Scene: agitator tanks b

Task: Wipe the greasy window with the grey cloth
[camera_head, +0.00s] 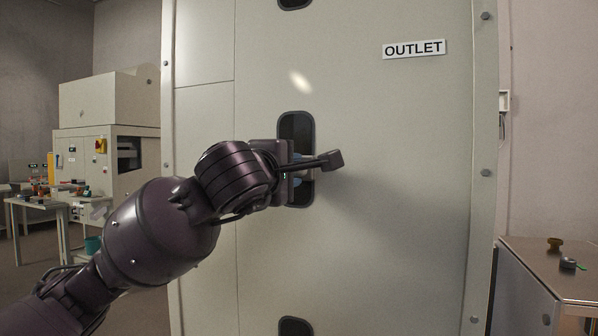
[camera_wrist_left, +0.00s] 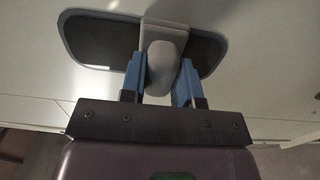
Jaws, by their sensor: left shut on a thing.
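The window (camera_head: 296,127) is a dark, rounded upright slot in the pale panel, partly hidden behind my left gripper. It also shows in the left wrist view (camera_wrist_left: 98,42), where its glass looks dark; grease on it cannot be made out. The cloth appears to touch the panel. My right gripper is not in view.
An OUTLET sign (camera_head: 414,49) is on the panel's upper right. Another dark window (camera_head: 296,326) is below and one is at the top edge. A metal cabinet (camera_head: 560,262) with small items stands at right, a cluttered table (camera_head: 36,201) at left.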

